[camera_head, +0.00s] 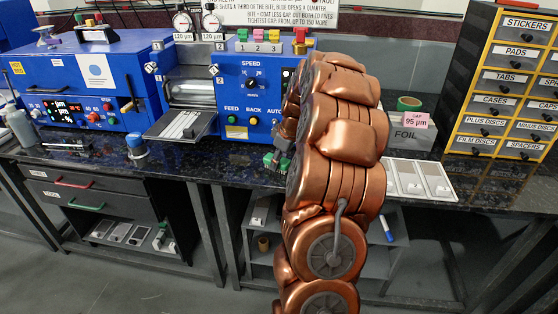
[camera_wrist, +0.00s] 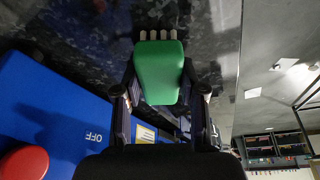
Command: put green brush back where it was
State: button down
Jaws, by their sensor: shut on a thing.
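The green brush (camera_wrist: 159,72) is between the two dark fingers of my gripper (camera_wrist: 158,82) in the wrist view. Its green body faces the camera, and pale bristle tufts show at its far end, over the dark speckled counter. In the head view, a small green part of the brush (camera_head: 277,162) shows at the left side of my copper arm, near the counter's front edge. The arm hides much of the gripper there. I cannot tell whether the brush touches the counter.
The dark counter (camera_head: 95,150) carries a blue machine with rollers (camera_head: 255,92) and another blue machine (camera_head: 82,80). A blue-lidded jar (camera_head: 136,146) stands at left. White trays (camera_head: 437,180), a FOIL box (camera_head: 408,136) and a labelled drawer cabinet (camera_head: 505,85) are at right. Shelves lie below.

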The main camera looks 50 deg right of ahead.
jog(key=shift+f, duration=0.15)
jog(key=c, duration=0.7)
grip_release()
jog(key=shift+o, duration=0.2)
jog(key=v, duration=1.2)
jog(key=shift+b, duration=0.3)
jog(key=shift+a, duration=0.15)
